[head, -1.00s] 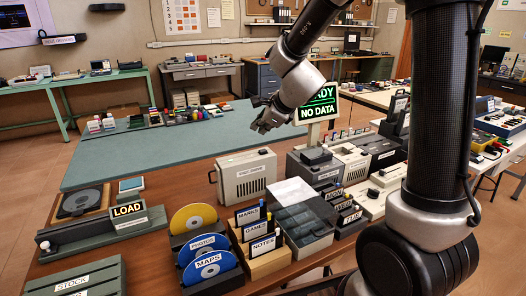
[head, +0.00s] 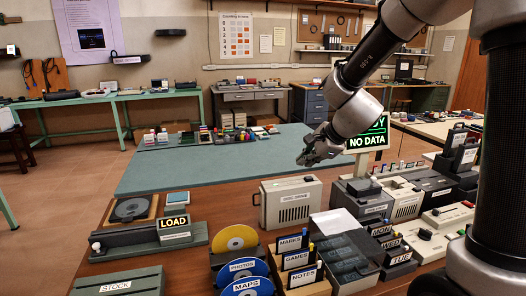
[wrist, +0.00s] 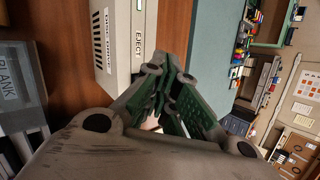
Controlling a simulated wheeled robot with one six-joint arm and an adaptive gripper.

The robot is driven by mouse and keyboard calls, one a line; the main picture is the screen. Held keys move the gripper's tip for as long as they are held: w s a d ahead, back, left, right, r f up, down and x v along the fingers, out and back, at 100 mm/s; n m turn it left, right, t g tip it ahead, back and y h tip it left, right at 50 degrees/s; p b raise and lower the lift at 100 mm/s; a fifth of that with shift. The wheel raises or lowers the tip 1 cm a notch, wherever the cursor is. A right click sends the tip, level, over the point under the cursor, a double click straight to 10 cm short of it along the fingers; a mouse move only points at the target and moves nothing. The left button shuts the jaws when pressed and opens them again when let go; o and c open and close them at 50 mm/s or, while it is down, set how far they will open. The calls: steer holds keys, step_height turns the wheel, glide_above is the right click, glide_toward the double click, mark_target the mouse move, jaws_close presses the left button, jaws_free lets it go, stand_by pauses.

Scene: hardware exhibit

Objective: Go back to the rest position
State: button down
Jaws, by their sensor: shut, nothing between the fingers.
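My gripper (head: 312,160) hangs in the air over the teal mat (head: 240,150), in front of the green-lit NO DATA sign (head: 368,140), part of which my arm hides. Its fingers are shut and empty. In the wrist view my gripper (wrist: 155,115) shows from behind with its fingers together. The beige drive box with an EJECT label (wrist: 123,40) lies beyond it there. In the head view this beige box (head: 290,203) stands on the wooden table below my gripper, apart from it.
Discs labelled PHOTOS and MAPS (head: 243,268), a card rack (head: 297,265) and a LOAD unit (head: 150,235) stand at the front. Grey devices (head: 400,198) crowd the right side. The mat's middle is clear.

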steer(key=s+d+r+n+g+h, duration=0.1)
steer(key=s+d+n, duration=0.4)
steer(key=s, duration=0.5)
steer(key=s+d+r+n+h, duration=0.1)
steer(key=s+d+r+n, duration=0.3)
steer(key=s, duration=0.6)
steer(key=s+d+r+n+g+h, duration=0.1)
steer(key=s+d+r+n+h, duration=0.1)
steer(key=s+d+n, duration=0.6)
steer(key=shift+s+r+g, duration=0.3)
steer(key=shift+s+r, duration=0.3)
steer(key=shift+s, duration=0.35)
steer(key=c, duration=2.2)
jaws_free()
